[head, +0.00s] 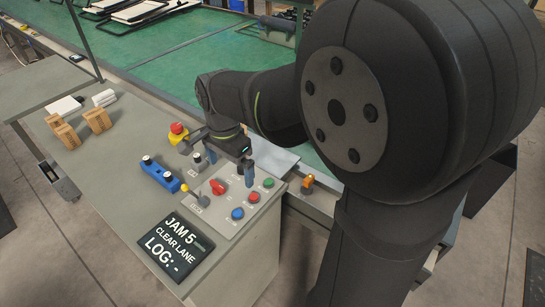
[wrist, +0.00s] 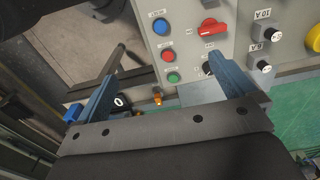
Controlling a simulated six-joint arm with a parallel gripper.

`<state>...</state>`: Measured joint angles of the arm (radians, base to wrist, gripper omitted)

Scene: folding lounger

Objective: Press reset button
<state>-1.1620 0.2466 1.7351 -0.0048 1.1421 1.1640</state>
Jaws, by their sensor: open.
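The sloped grey control panel (head: 228,222) carries a blue button (head: 237,213), a red button (head: 254,197) and a green button (head: 268,183) in a row. The wrist view shows the blue button (wrist: 161,26), red button (wrist: 167,55) and green button (wrist: 173,78) too. Their labels are too small to read surely, so I cannot tell which is reset. A red rotary switch (head: 217,186) sits beside them. My gripper (head: 228,165) is open and empty, above the panel's far edge.
A yellow-and-red emergency stop (head: 177,130) and a blue box (head: 158,175) with two knobs stand left of my gripper. A display (head: 175,246) reads "JAM 5 CLEAR LANE LOG: -". Wooden blocks (head: 97,120) lie farther left. The green conveyor (head: 200,60) runs behind.

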